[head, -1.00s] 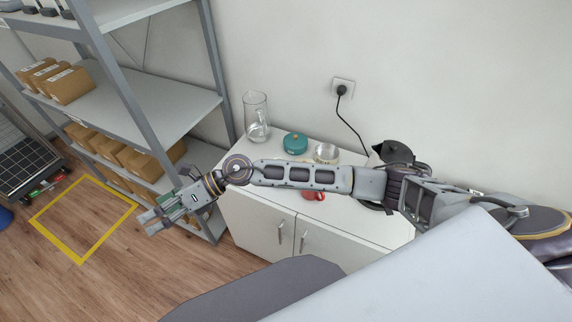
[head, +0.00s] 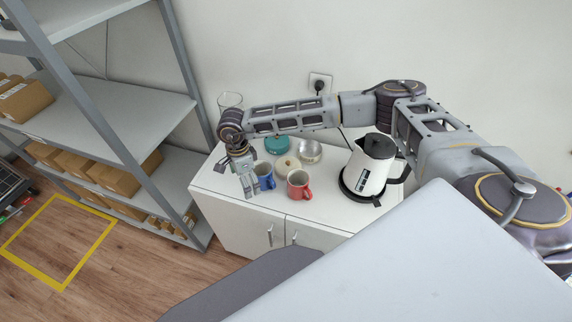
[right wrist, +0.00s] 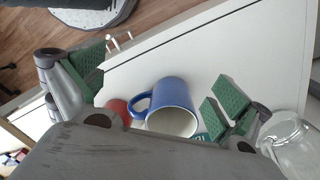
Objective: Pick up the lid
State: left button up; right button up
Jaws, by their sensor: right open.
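A pale beige round piece (head: 287,165) with a small centre mark lies on the white counter behind the mugs; it may be the lid, but I cannot be sure. A teal round container (head: 277,145) and an open silvery round tin (head: 309,151) stand behind it. My right gripper (head: 249,188) points down at the counter's left part, left of the blue mug (head: 265,177). In the right wrist view its fingers (right wrist: 160,88) are spread and empty, with the blue mug (right wrist: 172,108) showing between them. My left gripper is not in view.
A red mug (head: 299,184) stands right of the blue one. A white and black kettle (head: 368,168) stands on the right. A glass jug (head: 230,101) is at the back left, partly behind my arm. A shelf rack (head: 130,118) with boxes stands left of the counter.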

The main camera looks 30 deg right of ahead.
aim_at(286, 164)
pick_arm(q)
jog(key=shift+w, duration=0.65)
pick_arm(e)
jog(key=w+d+r+h, duration=0.2)
jog(key=d, duration=0.4)
jog(key=w+d+r+h, duration=0.2)
jog(key=w+d, duration=0.1)
jog(key=d, duration=0.4)
jog(key=shift+d+t+h, duration=0.2)
jog(key=shift+t+h, duration=0.1)
jog(key=shift+h, duration=0.1)
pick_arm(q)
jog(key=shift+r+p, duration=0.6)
pick_arm(e)
jog(key=shift+x, duration=4.3)
jog(key=shift+a, duration=0.1)
jog(key=shift+f, duration=0.15)
jog(key=shift+d+f+p, duration=0.3)
jog(key=shift+f+p, duration=0.05)
jog(key=shift+f, duration=0.2)
jog(key=shift+p+x, duration=0.35)
jog(key=shift+x, duration=1.55)
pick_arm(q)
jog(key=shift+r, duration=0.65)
